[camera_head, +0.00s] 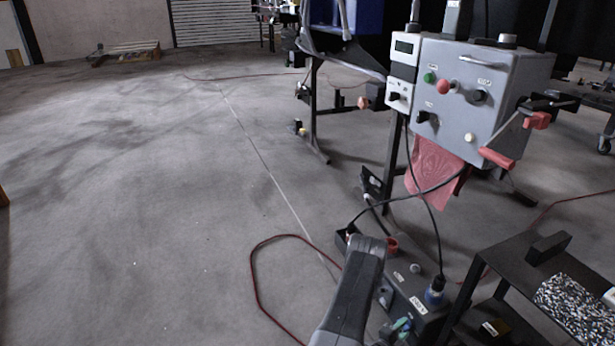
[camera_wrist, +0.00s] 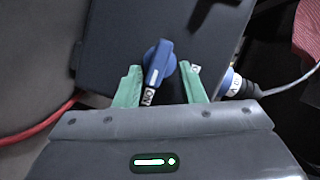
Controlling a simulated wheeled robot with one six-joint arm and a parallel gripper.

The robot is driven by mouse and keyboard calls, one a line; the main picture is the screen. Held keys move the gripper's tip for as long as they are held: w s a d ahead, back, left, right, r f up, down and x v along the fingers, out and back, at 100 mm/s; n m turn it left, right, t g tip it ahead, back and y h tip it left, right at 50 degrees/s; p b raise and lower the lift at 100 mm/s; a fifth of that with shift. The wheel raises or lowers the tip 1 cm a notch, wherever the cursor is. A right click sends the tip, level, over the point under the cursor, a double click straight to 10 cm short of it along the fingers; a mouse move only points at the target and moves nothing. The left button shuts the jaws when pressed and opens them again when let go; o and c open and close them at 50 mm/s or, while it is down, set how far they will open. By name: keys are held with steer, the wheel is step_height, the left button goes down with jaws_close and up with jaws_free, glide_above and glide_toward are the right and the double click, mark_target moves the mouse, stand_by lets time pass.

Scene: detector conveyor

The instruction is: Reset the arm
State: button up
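My arm (camera_head: 352,290) reaches down in the head view to a dark floor-level box (camera_head: 400,275). My gripper (camera_wrist: 160,70) shows two green fingers in the wrist view, spread apart with nothing held between them. A blue rotary switch (camera_wrist: 159,62) on the dark box (camera_wrist: 115,30) appears between the fingertips, with a gap on each side. A label reading "ON" is beside the switch. I cannot tell how far the fingertips are from the box face.
A grey control panel (camera_head: 470,95) with buttons and red handles stands on a post behind the box. A dark shelf table (camera_head: 510,275) is close on the right. A blue connector (camera_head: 433,292) and cables are at the box. Open floor (camera_head: 130,200) lies left.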

steer(key=shift+w+a+r+n+g, duration=0.15)
steer(key=shift+n+g, duration=0.25)
steer(key=shift+n, duration=0.35)
steer(key=shift+w+d+r+n+g, duration=0.15)
steer(key=shift+n+g, duration=0.25)
steer(key=shift+n, duration=0.35)
steer(key=shift+s+a, duration=0.1)
